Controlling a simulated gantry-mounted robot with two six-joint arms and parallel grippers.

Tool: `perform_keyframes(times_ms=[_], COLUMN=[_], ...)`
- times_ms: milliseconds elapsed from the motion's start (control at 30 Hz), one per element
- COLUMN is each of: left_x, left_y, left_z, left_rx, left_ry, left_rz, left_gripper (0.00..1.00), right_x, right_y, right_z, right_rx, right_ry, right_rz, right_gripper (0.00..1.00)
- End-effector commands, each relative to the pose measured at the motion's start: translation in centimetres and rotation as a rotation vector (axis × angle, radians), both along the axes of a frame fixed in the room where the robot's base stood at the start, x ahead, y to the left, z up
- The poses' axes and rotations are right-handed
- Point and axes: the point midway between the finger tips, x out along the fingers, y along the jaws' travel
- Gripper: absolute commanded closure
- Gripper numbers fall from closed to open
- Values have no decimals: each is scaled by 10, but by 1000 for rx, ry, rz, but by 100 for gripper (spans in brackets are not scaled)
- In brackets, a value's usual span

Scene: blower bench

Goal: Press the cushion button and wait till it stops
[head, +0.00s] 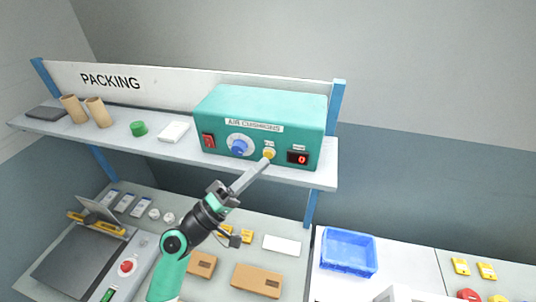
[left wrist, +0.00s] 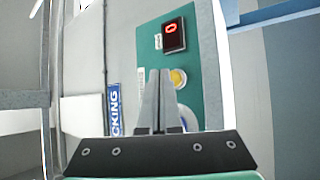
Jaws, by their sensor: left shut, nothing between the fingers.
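The green AIR CUSHIONS box (head: 262,108) stands on the shelf under the PACKING sign. Its front has a red switch (head: 208,140), a blue knob (head: 239,147), a yellow button (head: 269,153) and a display (head: 298,157) reading 0. My left gripper (head: 267,161) is shut and empty, its tips at or just below the yellow button. In the left wrist view the shut fingers (left wrist: 160,75) lie beside the yellow button (left wrist: 178,78), and the display (left wrist: 173,35) shows red. I cannot tell whether the tips touch the button. My right gripper is not in view.
The shelf (head: 180,150) also holds cardboard tubes (head: 98,112), a green roll (head: 138,128) and a white block (head: 174,132). Below are small boxes (head: 257,280) and a machine with a red button (head: 127,266). A blue bin (head: 348,252) stands at right.

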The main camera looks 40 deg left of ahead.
Motion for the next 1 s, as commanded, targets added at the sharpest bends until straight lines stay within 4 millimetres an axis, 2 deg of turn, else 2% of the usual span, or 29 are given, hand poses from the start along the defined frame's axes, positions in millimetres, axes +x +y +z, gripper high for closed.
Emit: perform_keyframes(times_ms=[1000], left_x=[8], left_y=[5], left_z=[0], left_rx=[0], left_ry=[0], left_rz=[0], left_gripper=[100], right_x=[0], right_y=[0], right_z=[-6], right_rx=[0], right_ry=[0], right_rz=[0], right_gripper=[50])
